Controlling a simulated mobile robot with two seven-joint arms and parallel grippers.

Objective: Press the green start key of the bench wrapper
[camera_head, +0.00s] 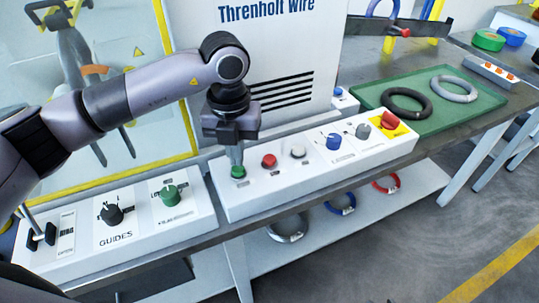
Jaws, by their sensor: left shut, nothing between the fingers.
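The bench wrapper is a white machine (290,60) with a sloped control panel (300,185) along its front. The green start key (238,172) is the leftmost button on that panel, beside a red button (269,160) and a white button (298,151). My left gripper (237,163) points down with its shut fingers right over the green key. The fingertips are at or just above the key's top; I cannot tell whether they touch it. Nothing shows between the fingers. My right gripper is out of view.
A second panel at left bears a black knob (111,214) and a green knob (170,195). Farther right on the main panel are a blue knob (334,141), a grey knob (363,131) and a red switch on yellow (389,120). A green tray (440,112) holds a black coil (407,102) and a grey coil (454,88).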

